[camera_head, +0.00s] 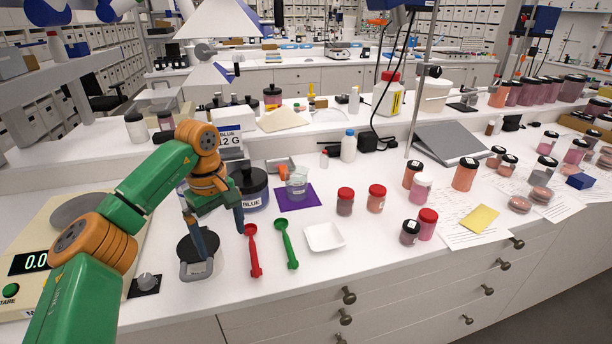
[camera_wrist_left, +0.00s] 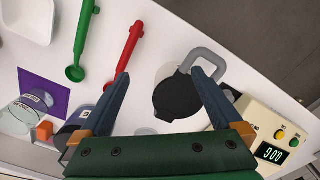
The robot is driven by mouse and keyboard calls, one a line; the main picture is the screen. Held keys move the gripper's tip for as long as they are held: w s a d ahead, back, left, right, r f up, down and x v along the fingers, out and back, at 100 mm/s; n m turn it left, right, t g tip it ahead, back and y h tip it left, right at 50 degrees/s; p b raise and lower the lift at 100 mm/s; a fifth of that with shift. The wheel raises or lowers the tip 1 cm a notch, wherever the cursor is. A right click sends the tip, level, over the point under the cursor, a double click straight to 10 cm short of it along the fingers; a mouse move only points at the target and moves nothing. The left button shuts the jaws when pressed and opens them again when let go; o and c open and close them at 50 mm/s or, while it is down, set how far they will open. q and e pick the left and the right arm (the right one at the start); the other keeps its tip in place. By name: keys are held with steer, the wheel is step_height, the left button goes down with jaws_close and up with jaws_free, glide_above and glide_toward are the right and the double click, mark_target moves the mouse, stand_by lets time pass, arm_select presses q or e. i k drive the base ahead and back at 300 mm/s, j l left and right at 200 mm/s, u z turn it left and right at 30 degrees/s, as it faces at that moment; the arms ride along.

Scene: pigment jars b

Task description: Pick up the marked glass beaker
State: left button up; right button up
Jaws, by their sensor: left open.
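A clear glass beaker (camera_head: 297,188) with a small label stands on a purple mat (camera_head: 291,205) in the head view. It also shows at the left edge of the left wrist view (camera_wrist_left: 22,117), beside the jaws. My left gripper (camera_head: 223,243) is open and empty, pointing down left of the beaker and apart from it. A black-topped vessel with a grey handle (camera_head: 195,268) is under the gripper; in the left wrist view (camera_wrist_left: 176,98) it shows between the open fingers (camera_wrist_left: 160,73). Whether the fingers touch it I cannot tell. My right gripper is not in view.
A red scoop (camera_head: 253,252) and a green scoop (camera_head: 288,246) lie right of the gripper. A white weighing dish (camera_head: 324,237) is beyond them. A blue-labelled jar (camera_head: 250,188) stands between gripper and mat. A scale (camera_head: 50,245) is at left; several pigment jars stand at right.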

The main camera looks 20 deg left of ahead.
mark_target(296, 184)
steer(key=i, duration=1.1)
